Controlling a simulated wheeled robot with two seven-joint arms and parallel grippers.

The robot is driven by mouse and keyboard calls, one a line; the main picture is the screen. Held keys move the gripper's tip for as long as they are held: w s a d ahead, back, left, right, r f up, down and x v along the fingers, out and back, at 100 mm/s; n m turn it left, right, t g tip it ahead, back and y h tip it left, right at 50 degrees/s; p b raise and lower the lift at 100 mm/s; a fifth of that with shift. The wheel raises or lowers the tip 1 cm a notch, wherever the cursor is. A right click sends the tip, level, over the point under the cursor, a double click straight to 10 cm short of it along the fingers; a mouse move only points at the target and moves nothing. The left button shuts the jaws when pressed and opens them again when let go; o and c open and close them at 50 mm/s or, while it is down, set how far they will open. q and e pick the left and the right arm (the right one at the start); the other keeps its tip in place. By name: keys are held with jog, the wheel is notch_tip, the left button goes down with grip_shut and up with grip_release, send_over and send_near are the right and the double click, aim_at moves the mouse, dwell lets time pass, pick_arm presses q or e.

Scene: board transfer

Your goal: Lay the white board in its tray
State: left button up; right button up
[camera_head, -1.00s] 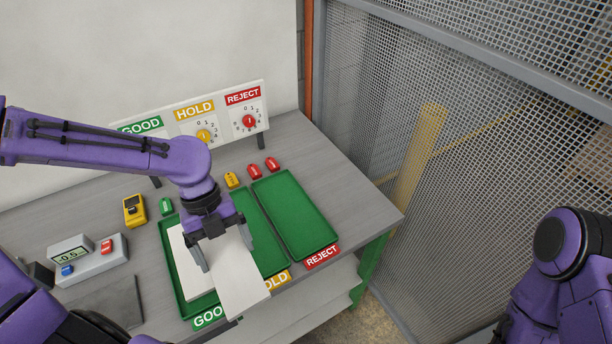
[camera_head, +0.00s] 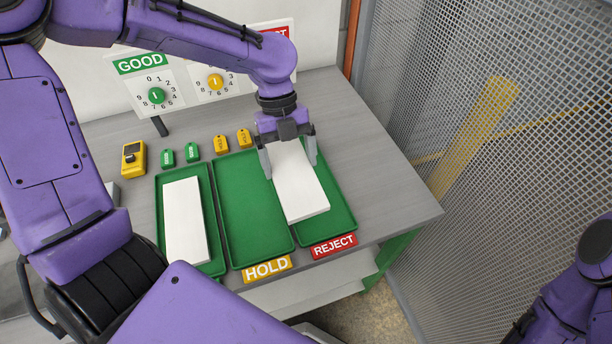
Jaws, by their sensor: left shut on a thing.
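A white board (camera_head: 302,192) is held by its far end in my left gripper (camera_head: 288,165), which is shut on it. The board is over the right-hand green tray (camera_head: 338,213), the one with the red REJECT label (camera_head: 334,246). I cannot tell whether its near end touches the tray. A second white board (camera_head: 184,222) lies in the left green tray (camera_head: 212,215). The middle green tray (camera_head: 252,215), labelled HOLD, is empty. My right arm shows at the right edge, but its gripper is out of view.
A dial panel (camera_head: 150,85) stands at the back, partly hidden by my left arm. Green tags (camera_head: 192,152), yellow tags (camera_head: 221,144) and a yellow device (camera_head: 133,160) lie behind the trays. A mesh fence (camera_head: 480,100) stands right of the table. The table's right side is bare.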

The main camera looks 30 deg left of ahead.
aim_at(305, 164)
pick_arm(q)
jog(key=w+f, duration=0.1)
jog(key=f, duration=0.1)
jog(key=w+d+f, duration=0.1)
jog(key=w+f, duration=0.2)
jog(key=shift+w+d+f+p, duration=0.15)
jog(key=shift+w+f+p, duration=0.1)
jog(key=shift+f+p, duration=0.15)
notch_tip(305, 164, down, 2)
jog(key=shift+f+p, duration=0.2)
jog(key=shift+p, duration=0.45)
jog(key=shift+f, duration=0.3)
jog(key=shift+f, duration=0.1)
jog(key=o, duration=0.9)
jog(key=b+v, duration=0.2)
jog(key=v, duration=0.9)
jog(key=shift+s, duration=0.1)
jog(key=shift+r, duration=0.6)
